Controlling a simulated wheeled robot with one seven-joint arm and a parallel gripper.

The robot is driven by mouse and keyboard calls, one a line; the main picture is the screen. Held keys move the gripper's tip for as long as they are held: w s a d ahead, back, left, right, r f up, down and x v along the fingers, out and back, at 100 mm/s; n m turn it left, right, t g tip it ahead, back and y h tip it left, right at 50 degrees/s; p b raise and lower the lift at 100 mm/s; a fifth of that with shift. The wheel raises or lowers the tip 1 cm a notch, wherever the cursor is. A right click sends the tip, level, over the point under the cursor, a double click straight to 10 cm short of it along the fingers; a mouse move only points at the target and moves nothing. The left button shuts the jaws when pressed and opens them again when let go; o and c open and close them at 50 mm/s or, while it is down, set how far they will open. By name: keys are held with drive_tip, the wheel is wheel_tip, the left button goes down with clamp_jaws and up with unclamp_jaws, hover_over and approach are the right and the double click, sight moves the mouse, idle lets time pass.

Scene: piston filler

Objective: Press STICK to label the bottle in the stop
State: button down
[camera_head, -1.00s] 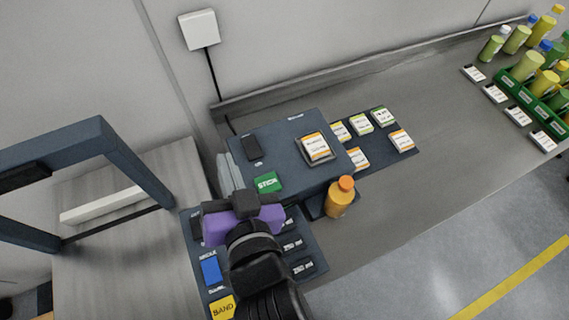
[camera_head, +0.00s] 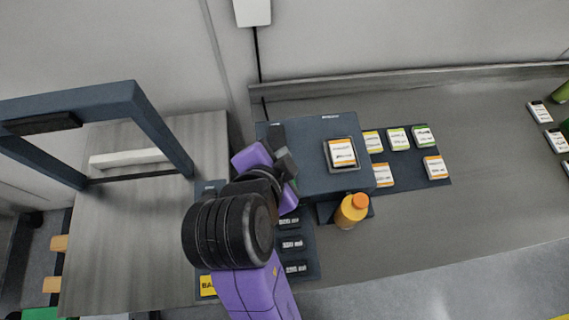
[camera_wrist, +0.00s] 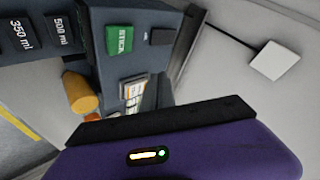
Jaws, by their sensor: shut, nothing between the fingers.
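The bottle (camera_head: 347,217), orange with an orange cap, stands in the dark stop at the front of the blue-grey labelling machine (camera_head: 309,176). The bottle (camera_wrist: 80,93) also shows in the wrist view. The green STICK button (camera_wrist: 120,40) is clear in the wrist view, on the machine's top next to a dark block. In the head view my arm and gripper hide the button. My gripper (camera_head: 284,160) is shut and empty, tilted over the left part of the machine's top. Whether it touches anything cannot be told.
An orange-edged label pack (camera_head: 341,153) sits on the machine's top. Several more label packs (camera_head: 397,139) lie on a dark mat to the right. Size buttons (camera_head: 294,243) are on a panel below my gripper. A dark frame (camera_head: 150,130) stands at left. The counter's right middle is clear.

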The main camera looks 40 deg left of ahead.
drive_tip(key=shift+f, duration=0.1)
drive_tip(key=shift+f+b, duration=2.35)
drive_tip(key=shift+f, duration=1.95)
drive_tip(key=shift+f, duration=0.15)
drive_tip(key=shift+f, duration=0.3)
drive_tip(key=shift+f+b, duration=0.45)
drive_tip(key=shift+r, duration=0.1)
drive_tip(key=shift+r+p, duration=0.8)
drive_tip(key=shift+p, duration=0.05)
drive_tip(key=shift+r+p, duration=1.95)
drive_tip(key=shift+r, duration=0.55)
